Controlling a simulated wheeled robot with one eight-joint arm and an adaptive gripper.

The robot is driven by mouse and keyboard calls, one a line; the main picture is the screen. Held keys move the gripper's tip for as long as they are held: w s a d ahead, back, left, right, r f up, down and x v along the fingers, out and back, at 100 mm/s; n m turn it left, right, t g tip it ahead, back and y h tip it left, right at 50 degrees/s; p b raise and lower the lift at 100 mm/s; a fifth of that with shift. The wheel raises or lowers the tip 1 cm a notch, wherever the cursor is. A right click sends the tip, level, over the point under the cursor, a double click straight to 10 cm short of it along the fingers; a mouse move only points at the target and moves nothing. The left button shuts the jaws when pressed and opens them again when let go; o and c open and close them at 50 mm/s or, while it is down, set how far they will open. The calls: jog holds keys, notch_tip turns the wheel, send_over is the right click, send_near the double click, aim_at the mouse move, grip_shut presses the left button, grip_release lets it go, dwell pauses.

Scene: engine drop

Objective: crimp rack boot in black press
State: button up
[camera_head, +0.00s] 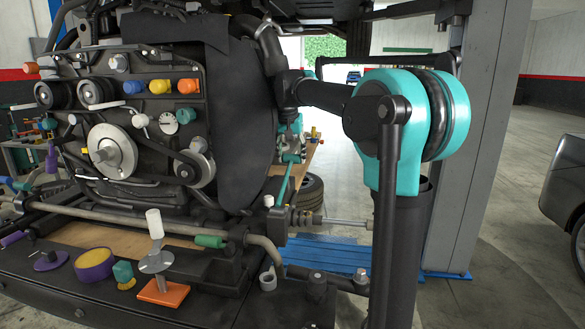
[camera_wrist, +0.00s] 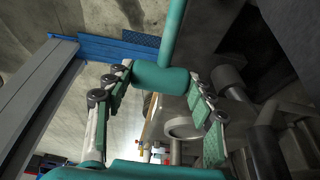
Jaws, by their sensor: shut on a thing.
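My gripper (camera_head: 291,150) is at the right side of the engine, below my dark wrist link. In the wrist view my gripper (camera_wrist: 158,100) has its two green-padded fingers on either side of a thick teal grip (camera_wrist: 160,79), shut on it. A teal rod (camera_wrist: 174,30) runs from that grip to the top edge. In the head view a teal lever (camera_head: 284,181) slants down from my gripper towards dark metal parts. The ribbed dark rack boot (camera_head: 304,218) lies below it, with a bright rod (camera_head: 347,222) to its right. I cannot clearly make out the black press around it.
A dark front ledge holds an orange block with a grey disc (camera_head: 156,262), a yellow-and-purple round piece (camera_head: 94,264) and a grey ring (camera_head: 268,279). The engine (camera_head: 150,120) fills the left. A grey post (camera_head: 478,150) stands at right, by a blue floor plate (camera_head: 330,256).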

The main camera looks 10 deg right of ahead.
jog(key=s+a+r+t+h, duration=0.1)
jog(key=s+a+r+t, duration=0.3)
jog(key=s+r, duration=0.6)
jog(key=shift+s+r+t+h, duration=0.25)
jog(key=shift+s+t+h, duration=0.15)
jog(key=shift+s, duration=0.6)
jog(key=o, duration=1.7)
jog(key=shift+r, duration=0.1)
jog(key=shift+r, duration=0.1)
jog(key=v, duration=1.1)
jog(key=shift+s+r, duration=0.2)
jog(key=shift+s, duration=0.15)
